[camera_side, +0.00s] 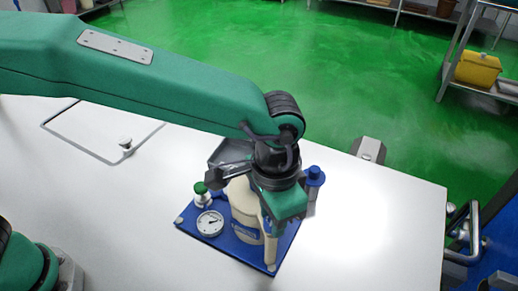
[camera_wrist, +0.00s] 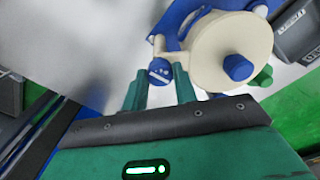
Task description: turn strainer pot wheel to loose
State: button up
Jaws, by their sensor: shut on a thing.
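The strainer pot (camera_side: 243,208) is a cream vessel standing on a blue base plate (camera_side: 205,240). In the wrist view the pot (camera_wrist: 222,42) shows from above, with a blue knob (camera_wrist: 238,67) on its lid. A small blue wheel (camera_wrist: 160,69) with pale marks sits beside the pot. The two green fingers of my gripper (camera_wrist: 161,76) stand on either side of this wheel, shut on it. In the side view my gripper (camera_side: 268,230) points down at the pot's front right and hides part of it; the wheel cannot be made out there.
A round dial gauge (camera_side: 210,223) and a green-capped fitting (camera_side: 201,190) stand on the plate left of the pot. A blue-topped post (camera_side: 314,180) stands just right of my wrist. The white table (camera_side: 370,240) is clear to the right.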

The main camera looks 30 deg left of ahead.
jog(key=n, duration=1.6)
jog(key=shift+n, duration=0.4)
jog(key=n, duration=0.5)
jog(key=shift+n, duration=0.3)
jog(key=o, duration=1)
